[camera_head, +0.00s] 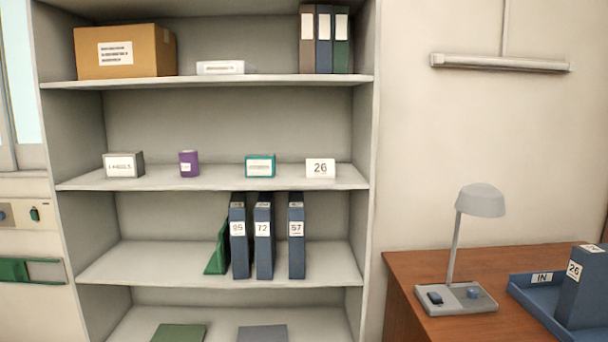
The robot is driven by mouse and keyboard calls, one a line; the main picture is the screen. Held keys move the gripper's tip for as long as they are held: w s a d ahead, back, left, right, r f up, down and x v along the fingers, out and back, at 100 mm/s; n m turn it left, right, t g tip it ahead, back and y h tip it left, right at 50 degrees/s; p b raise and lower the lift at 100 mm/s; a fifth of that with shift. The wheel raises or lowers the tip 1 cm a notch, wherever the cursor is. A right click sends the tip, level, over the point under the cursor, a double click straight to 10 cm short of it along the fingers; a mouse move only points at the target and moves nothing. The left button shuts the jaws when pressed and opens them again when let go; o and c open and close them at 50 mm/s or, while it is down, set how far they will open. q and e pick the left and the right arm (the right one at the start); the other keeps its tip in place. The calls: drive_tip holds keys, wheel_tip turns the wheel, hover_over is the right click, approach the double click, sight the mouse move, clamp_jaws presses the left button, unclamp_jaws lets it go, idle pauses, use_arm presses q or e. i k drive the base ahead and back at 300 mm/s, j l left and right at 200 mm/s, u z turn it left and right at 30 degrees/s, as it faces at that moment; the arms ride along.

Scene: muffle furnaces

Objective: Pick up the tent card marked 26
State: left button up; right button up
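The white tent card marked 26 (320,168) stands upright at the right end of a middle shelf (214,180), close to its front edge. Nothing touches it, and its front faces me. Neither of my grippers shows in this view.
On the same shelf stand a teal box (261,166), a purple box (188,163) and a grey labelled box (124,165). Binders marked 95, 72 and 57 (296,237) stand below. The desk at right holds a lamp (481,202) and a blue binder marked 26 (584,290) in a tray (532,301).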

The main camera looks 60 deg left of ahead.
sight(314, 168)
drive_tip(key=u, duration=1.95)
